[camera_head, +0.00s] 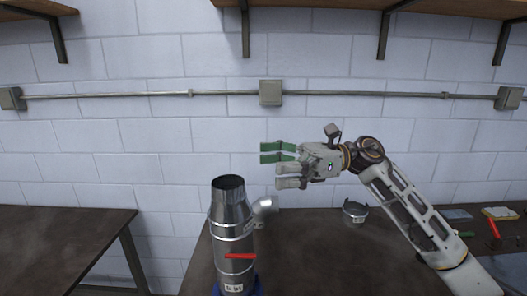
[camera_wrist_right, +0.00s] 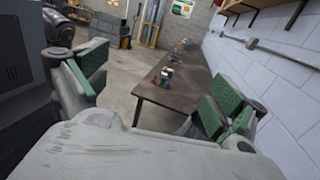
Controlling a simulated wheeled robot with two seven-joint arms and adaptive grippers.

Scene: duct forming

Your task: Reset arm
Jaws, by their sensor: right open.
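A shiny metal duct (camera_head: 230,218) stands upright at the front of the table in the head view, with a short side branch (camera_head: 265,205) pointing right. A red handle (camera_head: 240,256) shows low on its front, and a blue piece shows at its foot. My right gripper (camera_head: 276,164) is above and to the right of the duct, in front of the wall, pointing left. Its green-padded fingers are spread with nothing between them; they also show apart in the right wrist view (camera_wrist_right: 158,90). My left gripper is out of view.
The dark table (camera_head: 310,255) has bare room right of the duct. A red-handled tool (camera_head: 493,228) and a yellow-topped item (camera_head: 499,213) lie at the far right. Another table (camera_head: 60,235) stands at left. A conduit (camera_head: 190,94) and shelves (camera_head: 310,5) are on the wall.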

